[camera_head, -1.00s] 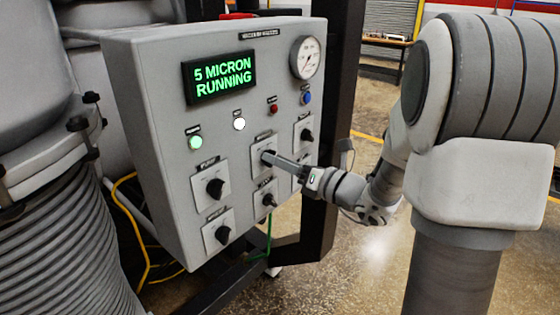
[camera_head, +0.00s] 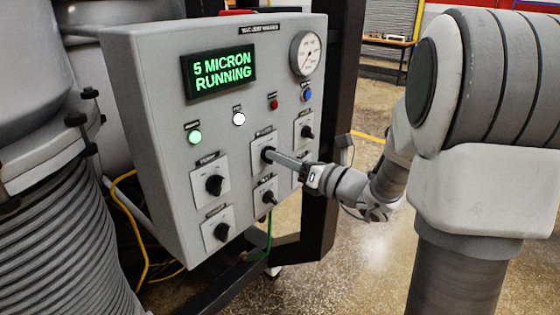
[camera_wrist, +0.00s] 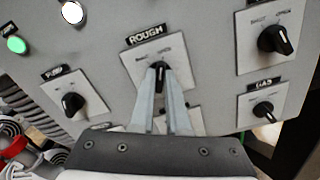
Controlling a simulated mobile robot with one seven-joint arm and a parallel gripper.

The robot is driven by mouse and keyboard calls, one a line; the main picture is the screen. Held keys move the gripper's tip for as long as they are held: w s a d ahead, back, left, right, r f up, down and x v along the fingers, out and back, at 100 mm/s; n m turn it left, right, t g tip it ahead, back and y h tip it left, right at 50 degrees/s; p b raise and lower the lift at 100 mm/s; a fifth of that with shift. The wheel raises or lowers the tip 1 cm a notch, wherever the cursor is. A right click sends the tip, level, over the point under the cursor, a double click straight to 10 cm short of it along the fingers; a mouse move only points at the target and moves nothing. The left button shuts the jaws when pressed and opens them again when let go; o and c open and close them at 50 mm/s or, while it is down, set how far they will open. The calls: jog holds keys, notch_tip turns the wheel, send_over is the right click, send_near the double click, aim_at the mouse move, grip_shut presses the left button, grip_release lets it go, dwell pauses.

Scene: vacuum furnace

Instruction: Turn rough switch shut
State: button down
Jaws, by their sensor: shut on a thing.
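The rough switch is a black knob on a white plate under a "ROUGH" label; it shows in the wrist view (camera_wrist: 159,72), and in the head view (camera_head: 267,154) it is partly covered by my fingers. My gripper (camera_head: 274,156) reaches the panel from the right. In the wrist view the two grey fingertips (camera_wrist: 161,74) stand on either side of the knob, closed on it. The knob's pointer looks roughly upright in the wrist view.
The grey control panel (camera_head: 150,110) has a display (camera_head: 219,72) reading "5 MICRON RUNNING" and a round gauge (camera_head: 306,53). Other black knobs surround the rough switch: one at left (camera_wrist: 73,103), one at upper right (camera_wrist: 275,39), and one labelled "GAS" (camera_wrist: 263,109).

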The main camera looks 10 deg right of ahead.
jog(key=n+b, duration=0.5)
jog(key=b, duration=0.1)
jog(key=n+b, duration=0.5)
jog(key=b, duration=0.2)
jog(key=shift+s+a+f+n, duration=0.1)
jog(key=shift+a+n, duration=0.05)
jog(key=shift+n, duration=0.25)
jog(key=c, duration=0.9)
grip_release()
jog(key=shift+s, duration=0.1)
